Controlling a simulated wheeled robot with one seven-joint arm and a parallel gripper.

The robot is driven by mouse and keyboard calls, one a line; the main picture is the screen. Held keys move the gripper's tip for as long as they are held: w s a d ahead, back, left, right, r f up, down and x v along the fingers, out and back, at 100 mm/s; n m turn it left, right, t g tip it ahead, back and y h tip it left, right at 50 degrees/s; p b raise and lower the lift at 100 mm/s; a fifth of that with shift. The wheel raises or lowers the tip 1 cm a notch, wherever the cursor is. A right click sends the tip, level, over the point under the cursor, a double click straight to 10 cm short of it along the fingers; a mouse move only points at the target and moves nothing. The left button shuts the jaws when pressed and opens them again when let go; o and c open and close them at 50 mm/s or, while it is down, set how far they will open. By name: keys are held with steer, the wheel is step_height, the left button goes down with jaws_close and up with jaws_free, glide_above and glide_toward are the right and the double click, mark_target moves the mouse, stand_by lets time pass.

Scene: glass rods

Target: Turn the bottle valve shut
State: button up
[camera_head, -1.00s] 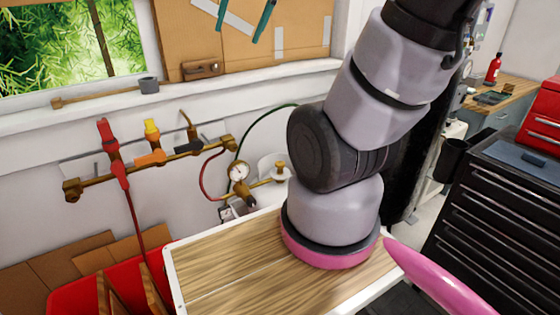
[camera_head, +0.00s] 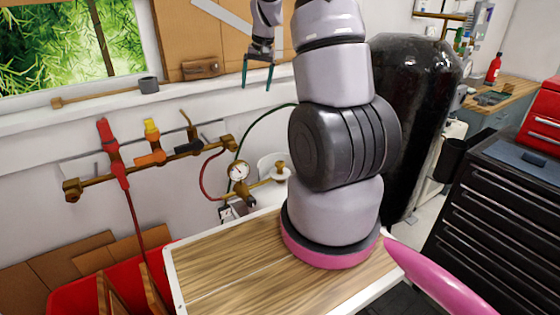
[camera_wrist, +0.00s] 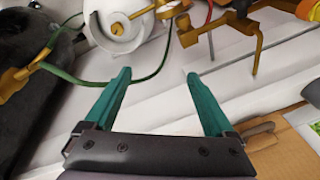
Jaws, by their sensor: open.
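A large black gas bottle (camera_head: 432,85) stands upright at the right, behind my arm. In the wrist view a dark rounded body at the left edge looks like the same bottle (camera_wrist: 35,50). A brass fitting (camera_wrist: 14,80) with a green hose shows in front of it. Whether that fitting is the bottle valve I cannot tell; in the head view my arm hides this area. My gripper (camera_head: 257,84) has teal fingers, open and empty, in front of the wall below the window board. It also shows open in the wrist view (camera_wrist: 158,76), apart from everything.
A pressure gauge (camera_head: 238,172) and brass knob (camera_head: 280,166) sit lower. The wooden bench top (camera_head: 220,272) is clear. A black tool chest (camera_head: 490,220) stands right.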

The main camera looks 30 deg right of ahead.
steer(key=w+d+f+g, duration=0.1)
steer(key=d+f, duration=0.2)
steer(key=f, duration=0.3)
steer(key=w+d+f, duration=0.2)
steer(key=d+f, duration=0.1)
steer(key=f, duration=0.4)
steer(key=g+h, duration=0.1)
steer(key=g, duration=0.1)
glide_above(280, 162)
step_height(280, 162, down, 13)
step_height(280, 162, down, 10)
steer(key=shift+s+a+f, duration=0.1)
steer(key=shift+s, duration=0.05)
steer(key=c, duration=1.4)
